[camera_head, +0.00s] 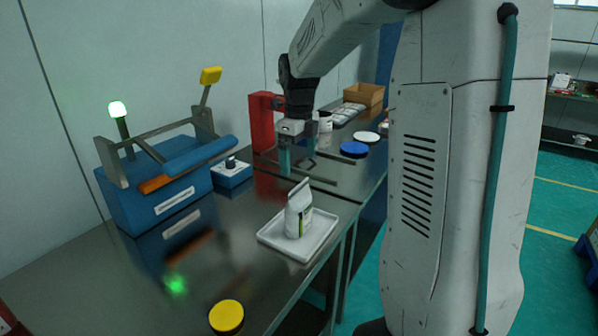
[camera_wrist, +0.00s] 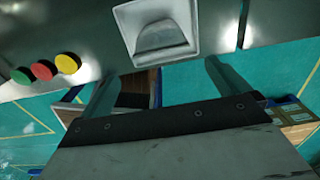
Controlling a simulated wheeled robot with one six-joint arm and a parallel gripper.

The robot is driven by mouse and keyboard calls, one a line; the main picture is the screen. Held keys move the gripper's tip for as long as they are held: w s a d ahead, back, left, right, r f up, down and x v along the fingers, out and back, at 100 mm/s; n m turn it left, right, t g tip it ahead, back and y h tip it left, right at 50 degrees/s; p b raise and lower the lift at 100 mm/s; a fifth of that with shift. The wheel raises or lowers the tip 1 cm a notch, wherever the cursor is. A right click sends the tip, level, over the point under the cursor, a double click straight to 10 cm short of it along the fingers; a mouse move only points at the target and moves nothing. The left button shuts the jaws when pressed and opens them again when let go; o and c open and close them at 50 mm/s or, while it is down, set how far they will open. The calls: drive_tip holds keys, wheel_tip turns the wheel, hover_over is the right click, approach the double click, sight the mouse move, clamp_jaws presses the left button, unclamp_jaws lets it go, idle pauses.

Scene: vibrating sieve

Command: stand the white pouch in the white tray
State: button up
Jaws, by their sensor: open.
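The white pouch (camera_head: 299,209) stands upright in the white tray (camera_head: 270,236) near the front edge of the steel table. In the wrist view the pouch (camera_wrist: 160,38) shows from above inside the tray (camera_wrist: 125,18). My gripper (camera_head: 299,165) is open and empty, behind the tray in the head view and apart from the pouch. In the wrist view its two fingers (camera_wrist: 160,85) are spread, with nothing between them.
A blue machine (camera_head: 165,180) with a green lamp stands at the left, beside a small blue box (camera_head: 231,174). A yellow lid (camera_head: 226,316) lies at the front. A red block (camera_head: 263,122), a blue lid (camera_head: 354,149) and a cardboard box (camera_head: 364,94) are further back.

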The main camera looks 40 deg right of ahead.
drive_tip(key=shift+s+a+r, duration=0.1)
drive_tip(key=shift+a+r, duration=0.05)
drive_tip(key=shift+r, duration=0.25)
drive_tip(key=s+a+n, duration=0.5)
drive_tip(key=s+n, duration=0.4)
drive_tip(key=n, duration=0.1)
drive_tip(key=s+a+r+n, duration=0.1)
drive_tip(key=s+a+n, duration=0.5)
drive_tip(key=s+n, duration=0.3)
drive_tip(key=s+a+r+n+t, duration=0.1)
drive_tip(key=s+a+n, duration=0.4)
drive_tip(key=s+n, duration=0.4)
drive_tip(key=shift+a+n, duration=0.3)
drive_tip(key=shift+n, duration=1.7)
